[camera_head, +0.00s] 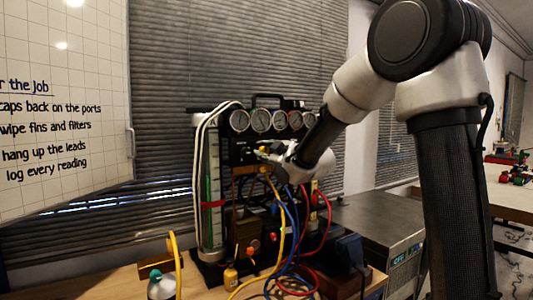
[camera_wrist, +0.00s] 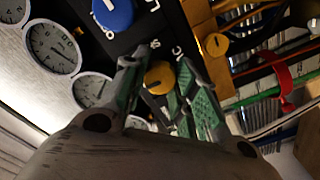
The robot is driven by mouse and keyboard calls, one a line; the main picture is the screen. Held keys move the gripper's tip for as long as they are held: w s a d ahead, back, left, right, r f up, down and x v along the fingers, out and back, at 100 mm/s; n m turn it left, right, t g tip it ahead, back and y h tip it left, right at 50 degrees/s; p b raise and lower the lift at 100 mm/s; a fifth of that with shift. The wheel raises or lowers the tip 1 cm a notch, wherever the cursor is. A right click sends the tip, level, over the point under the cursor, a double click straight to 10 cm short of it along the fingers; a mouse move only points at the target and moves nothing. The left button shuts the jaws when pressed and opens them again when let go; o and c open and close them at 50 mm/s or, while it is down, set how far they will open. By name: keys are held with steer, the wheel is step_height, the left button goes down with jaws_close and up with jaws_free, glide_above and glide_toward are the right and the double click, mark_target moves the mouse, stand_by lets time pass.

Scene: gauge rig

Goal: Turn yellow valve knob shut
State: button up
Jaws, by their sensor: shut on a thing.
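The yellow valve knob (camera_wrist: 159,78) is a small round knob on the black panel, seen in the wrist view between my green-padded fingers. My gripper (camera_wrist: 163,68) is shut on this knob, one finger on each side. In the head view my gripper (camera_head: 272,154) reaches in from the right to the front of the gauge rig, below the gauges. The fingers and the arm hide much of the panel there. The knob's exact turn angle is hard to tell.
Round gauges (camera_head: 262,121) line the rig's top. Yellow, blue and red hoses (camera_head: 326,225) hang in front.

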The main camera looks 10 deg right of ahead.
steer(key=m, duration=0.4)
steer(key=shift+m, duration=0.4)
steer(key=m, duration=0.4)
steer(key=shift+m, duration=0.3)
steer(key=m, duration=0.4)
steer(key=shift+f+m, duration=0.1)
steer(key=shift+m, duration=2)
steer(key=o, duration=1)
